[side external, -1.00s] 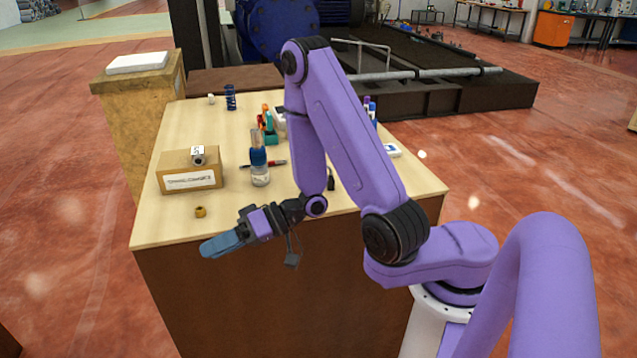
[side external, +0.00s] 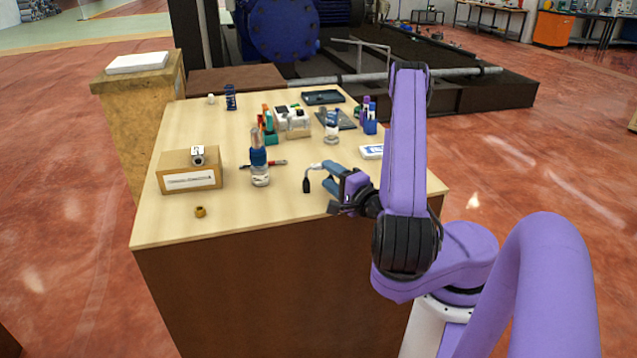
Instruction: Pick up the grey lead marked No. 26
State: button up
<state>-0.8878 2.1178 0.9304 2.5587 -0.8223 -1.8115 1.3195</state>
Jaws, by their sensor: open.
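A grey lead (side external: 312,168) arches above the wooden table, with a dark end (side external: 306,186) at its left. Its right part runs behind or between my gripper's fingers, and its far end is hidden there. No marking can be read on it at this size. My gripper (side external: 327,174) is open, its blue fingers pointing left over the front right of the table, right at the lead's arch. I cannot tell whether the fingers touch the lead.
A labelled cardboard box (side external: 176,172) and a brown ring (side external: 200,212) are further left. Bottles, markers and a white-topped rack (side external: 297,131) crowd the back. The front middle is clear.

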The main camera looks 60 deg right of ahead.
aim_at(321, 168)
jog(key=shift+x, duration=3.7)
jog(key=shift+d, duration=0.1)
grip_shut()
